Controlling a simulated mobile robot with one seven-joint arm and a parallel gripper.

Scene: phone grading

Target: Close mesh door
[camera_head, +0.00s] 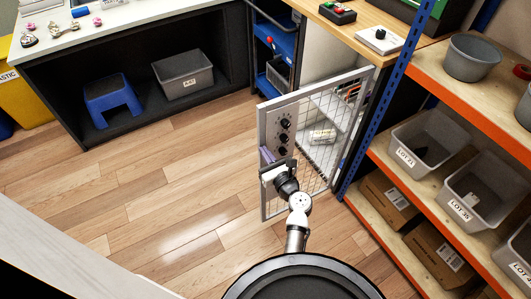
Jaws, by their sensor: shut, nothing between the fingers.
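The mesh door (333,108) is a grey-framed wire door standing open and upright, swung out from the cabinet under the wooden bench. A panel with several black knobs (285,134) is on its left, free side. Through the mesh I see a white cabinet interior with a few items. My gripper (266,172) is shut and empty at the lower left part of the door, near its free edge. It overlaps the door in the picture; I cannot tell whether it touches it. A purple item (267,154) shows just above the gripper, partly hidden.
Orange-edged shelves (440,170) with grey lot bins and cardboard boxes stand close on the right, behind a blue post (392,85). A blue cart (272,50) stands behind the door. A blue stool (112,100) and grey bin (183,75) sit under the left counter. The wooden floor left of the door is clear.

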